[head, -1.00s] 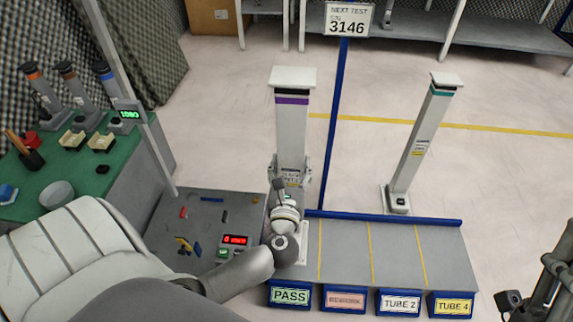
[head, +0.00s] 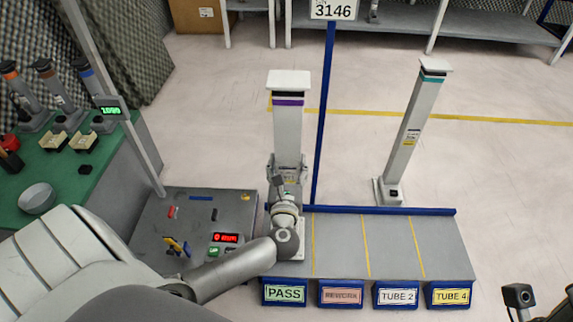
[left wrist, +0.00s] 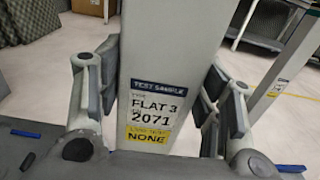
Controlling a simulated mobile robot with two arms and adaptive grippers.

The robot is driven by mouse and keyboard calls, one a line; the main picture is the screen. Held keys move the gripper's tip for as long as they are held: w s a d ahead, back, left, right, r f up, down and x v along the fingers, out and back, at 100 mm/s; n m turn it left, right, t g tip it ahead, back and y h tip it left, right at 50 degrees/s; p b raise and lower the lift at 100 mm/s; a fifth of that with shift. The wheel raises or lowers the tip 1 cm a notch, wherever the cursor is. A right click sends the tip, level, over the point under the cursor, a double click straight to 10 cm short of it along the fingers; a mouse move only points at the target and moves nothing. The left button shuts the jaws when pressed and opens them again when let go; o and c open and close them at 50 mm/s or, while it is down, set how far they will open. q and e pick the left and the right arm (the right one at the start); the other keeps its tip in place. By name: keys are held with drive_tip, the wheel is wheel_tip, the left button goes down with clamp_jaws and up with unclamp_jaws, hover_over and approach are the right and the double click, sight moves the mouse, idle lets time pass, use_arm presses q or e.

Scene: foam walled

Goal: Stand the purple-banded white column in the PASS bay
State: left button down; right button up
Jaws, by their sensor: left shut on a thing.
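The purple-banded white column (head: 288,130) stands roughly upright at the left end of the grey rack, at the PASS bay (head: 285,293). My left gripper (head: 287,172) is shut on its lower shaft. In the left wrist view the fingers (left wrist: 160,110) lie on both sides of the column (left wrist: 165,40), whose label reads FLAT 3, 2071. My left gripper and arm hide much of the column's foot; a white edge of it shows beside the wrist. I cannot tell whether the foot rests fully on the bay floor. Part of my right arm shows at the lower right edge.
A teal-banded column (head: 410,130) stands behind the rack's blue back rail (head: 400,210). A blue post (head: 324,120) rises just right of the held column. A grey test plate (head: 190,215) lies to the left. The REWORK, TUBE 2 and TUBE 4 bays (head: 390,245) are empty.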

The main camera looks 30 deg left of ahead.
use_arm(q)
drive_tip(key=shift+w+f, duration=0.1)
drive_tip(key=shift+f, duration=0.25)
drive_tip(key=shift+f+b, duration=0.15)
drive_tip(key=shift+b, duration=0.15)
drive_tip(key=shift+c, duration=2)
unclamp_jaws()
drive_tip(key=shift+f, duration=0.15)
